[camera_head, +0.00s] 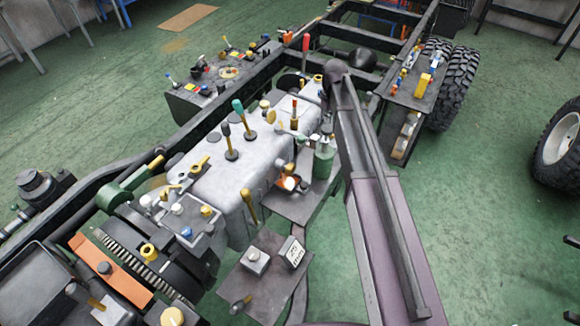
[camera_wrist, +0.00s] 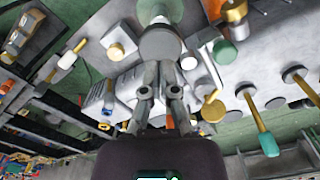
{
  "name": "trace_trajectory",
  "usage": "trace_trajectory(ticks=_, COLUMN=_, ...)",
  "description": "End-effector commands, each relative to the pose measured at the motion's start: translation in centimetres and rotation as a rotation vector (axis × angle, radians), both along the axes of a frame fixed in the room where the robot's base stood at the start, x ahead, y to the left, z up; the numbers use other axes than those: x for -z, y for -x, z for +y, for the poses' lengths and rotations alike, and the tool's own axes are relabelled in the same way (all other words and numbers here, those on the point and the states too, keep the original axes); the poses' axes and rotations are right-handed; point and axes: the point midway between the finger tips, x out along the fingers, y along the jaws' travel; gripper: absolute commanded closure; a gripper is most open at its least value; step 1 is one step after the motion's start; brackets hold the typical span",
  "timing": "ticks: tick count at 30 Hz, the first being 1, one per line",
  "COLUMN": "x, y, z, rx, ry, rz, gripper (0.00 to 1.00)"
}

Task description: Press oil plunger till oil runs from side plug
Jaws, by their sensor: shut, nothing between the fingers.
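A green oil bottle (camera_head: 323,163) with a grey top stands upright on a grey shelf beside the pale housing (camera_head: 235,165) in the head view. In the wrist view my gripper (camera_wrist: 160,64) is shut and empty. Its fingertips are at the edge of a round grey cap (camera_wrist: 160,43), which looks like the plunger top, with green (camera_wrist: 162,10) beyond it. I cannot tell whether they touch. A copper-coloured fitting with a bright white spot (camera_head: 288,183) sits left of the bottle; I cannot tell whether it is the side plug. No running oil is discernible.
Several levers and knobs, including a teal-handled one (camera_head: 238,106), rise from the housing. A plate with a "25 mm" block (camera_head: 292,252) lies in front. Dark frame rails (camera_head: 250,75) run behind. Green floor (camera_head: 490,220) is open at right, near a loose tyre (camera_head: 560,145).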

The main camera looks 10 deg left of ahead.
Motion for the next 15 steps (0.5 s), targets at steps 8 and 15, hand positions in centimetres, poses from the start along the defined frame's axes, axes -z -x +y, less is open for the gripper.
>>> trace_trajectory(ticks=8, x=-1.9, y=0.0, z=0.0, rx=0.0, ry=0.0, rz=0.0, gripper=1.0)
trace_trajectory(ticks=15, x=-2.7, y=0.0, z=0.0, rx=0.0, ry=0.0, rz=0.0, gripper=1.0)
